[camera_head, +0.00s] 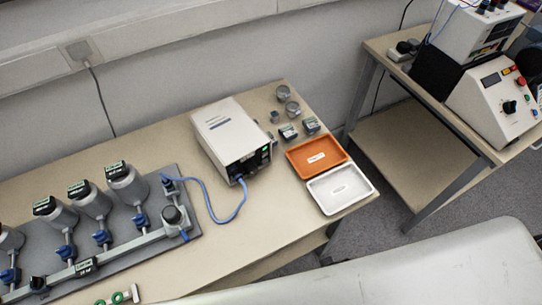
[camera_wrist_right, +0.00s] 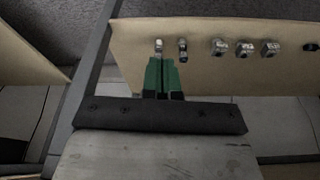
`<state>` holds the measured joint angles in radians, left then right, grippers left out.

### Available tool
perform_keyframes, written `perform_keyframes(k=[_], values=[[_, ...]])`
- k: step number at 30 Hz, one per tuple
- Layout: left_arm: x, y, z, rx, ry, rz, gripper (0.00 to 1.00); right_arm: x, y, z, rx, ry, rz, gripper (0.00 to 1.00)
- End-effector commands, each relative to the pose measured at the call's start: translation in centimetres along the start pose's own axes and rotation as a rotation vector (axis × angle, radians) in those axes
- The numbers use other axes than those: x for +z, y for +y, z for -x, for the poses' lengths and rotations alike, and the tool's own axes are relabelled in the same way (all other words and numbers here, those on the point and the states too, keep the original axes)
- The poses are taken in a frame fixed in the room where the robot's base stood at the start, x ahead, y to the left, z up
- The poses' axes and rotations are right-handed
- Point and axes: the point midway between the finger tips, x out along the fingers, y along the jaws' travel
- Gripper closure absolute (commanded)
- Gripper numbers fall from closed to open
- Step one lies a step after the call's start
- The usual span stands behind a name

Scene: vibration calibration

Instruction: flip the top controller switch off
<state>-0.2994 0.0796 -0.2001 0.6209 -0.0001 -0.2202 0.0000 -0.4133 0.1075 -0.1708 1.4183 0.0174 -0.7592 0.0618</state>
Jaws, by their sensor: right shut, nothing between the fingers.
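A beige sloped controller (camera_head: 497,104) with a display, a black knob and red and yellow buttons stands on the right table in the head view. A second instrument (camera_head: 474,32) with cables sits above and behind it. A white box (camera_head: 231,137) with a green-lit front stands on the left table. I cannot tell which small part is the top switch or how it is set. My right gripper (camera_wrist_right: 163,78) shows green fingers in the right wrist view, closed together and empty, near a tan surface. It is not visible in the head view, nor is my left gripper.
An orange tray (camera_head: 317,158) and a white tray (camera_head: 340,187) lie at the left table's right end, beside small metal pieces. A grey plate (camera_head: 150,255) carries several cylinders and blue valves. A gap separates the two tables. Several small metal parts (camera_wrist_right: 245,50) show in the wrist view.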

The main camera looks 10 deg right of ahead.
Motion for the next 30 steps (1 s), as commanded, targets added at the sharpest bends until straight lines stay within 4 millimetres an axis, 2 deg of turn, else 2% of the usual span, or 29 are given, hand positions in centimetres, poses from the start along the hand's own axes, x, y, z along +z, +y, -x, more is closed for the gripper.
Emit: perform_keyframes(k=[3, 6, 13, 15, 23, 30], values=[[0.1, 0.0, -1.4, 0.000, 0.000, 0.000, 0.42, -3.1, -0.1, 2.7, -0.003, 0.040, -0.016, 1.00], [0.2, 0.0, -2.1, 0.000, 0.000, 0.000, 0.42, -5.2, -0.1, 5.6, -0.006, 0.067, -0.027, 1.00], [0.3, 0.0, -3.6, 0.000, 0.000, 0.000, 0.42, -8.2, -0.3, 12.0, -0.015, 0.125, -0.055, 1.00], [0.4, 0.0, -4.0, 0.000, 0.000, 0.000, 0.42, -9.9, -0.6, 13.5, -0.048, 0.201, -0.133, 1.00], [0.5, 0.0, -4.4, 0.000, -0.001, 0.000, 0.42, -15.8, -1.7, 15.2, -0.277, 0.472, -0.499, 1.00], [0.5, 0.0, -5.0, 0.000, -0.001, 0.000, 0.42, -21.1, -2.4, 17.9, -0.669, 0.659, -0.906, 1.00]])
